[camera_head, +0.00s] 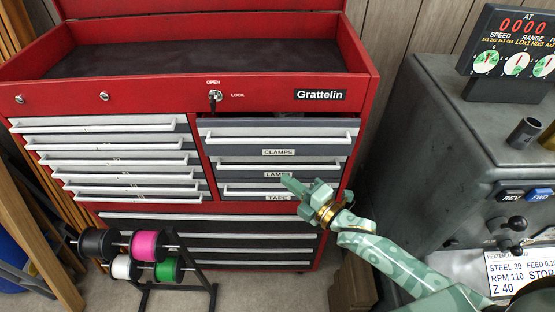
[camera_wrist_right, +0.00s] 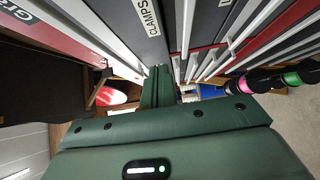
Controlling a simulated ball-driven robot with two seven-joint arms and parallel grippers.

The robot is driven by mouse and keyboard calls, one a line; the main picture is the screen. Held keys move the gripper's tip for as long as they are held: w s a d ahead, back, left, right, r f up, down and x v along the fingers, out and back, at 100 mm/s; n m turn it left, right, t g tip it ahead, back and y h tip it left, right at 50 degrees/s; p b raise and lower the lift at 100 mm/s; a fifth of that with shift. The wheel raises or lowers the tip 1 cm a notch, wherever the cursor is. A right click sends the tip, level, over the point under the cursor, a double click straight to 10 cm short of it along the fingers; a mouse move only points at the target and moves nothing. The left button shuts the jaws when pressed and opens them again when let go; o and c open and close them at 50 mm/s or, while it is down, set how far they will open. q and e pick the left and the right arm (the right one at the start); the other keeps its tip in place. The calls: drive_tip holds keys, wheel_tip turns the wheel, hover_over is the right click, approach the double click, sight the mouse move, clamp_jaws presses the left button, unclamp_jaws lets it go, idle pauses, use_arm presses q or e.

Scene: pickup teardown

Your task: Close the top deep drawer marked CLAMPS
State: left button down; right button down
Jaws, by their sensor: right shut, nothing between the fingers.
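The CLAMPS drawer (camera_head: 240,141) is the top one in the right column of the red tool chest. It has a grey front, a long pale handle (camera_head: 280,136) and a CLAMPS label (camera_head: 278,152). It stands out from the chest, with a dark gap along its top edge. My right gripper (camera_head: 291,184) is shut and empty, in front of the lower drawers and below the CLAMPS label in the picture. In the right wrist view the fingers (camera_wrist_right: 157,85) point toward the drawer fronts, with the CLAMPS label (camera_wrist_right: 148,17) ahead. My left gripper is not in view.
Below are the LAMPS drawer (camera_head: 235,170) and TAPE drawer (camera_head: 240,188). Shallow drawers (camera_head: 105,142) fill the left column. A spool rack (camera_head: 212,290) stands low in front at left. A grey machine (camera_head: 425,130) stands at right.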

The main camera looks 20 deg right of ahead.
sight(281, 153)
drive_tip(key=w, duration=0.4)
drive_tip(key=w+a, duration=0.1)
drive_tip(key=w, duration=0.2)
drive_tip(key=shift+a, duration=0.1)
drive_tip(key=shift+w, duration=0.4)
drive_tip(key=w, duration=0.1)
drive_tip(key=w+d+b, duration=0.1)
drive_tip(key=w, duration=0.1)
drive_tip(key=shift+d+f+b, duration=0.1)
drive_tip(key=shift+b, duration=0.2)
drive_tip(key=shift+w+d, duration=0.1)
drive_tip(key=shift+d, duration=0.05)
drive_tip(key=shift+r, duration=0.25)
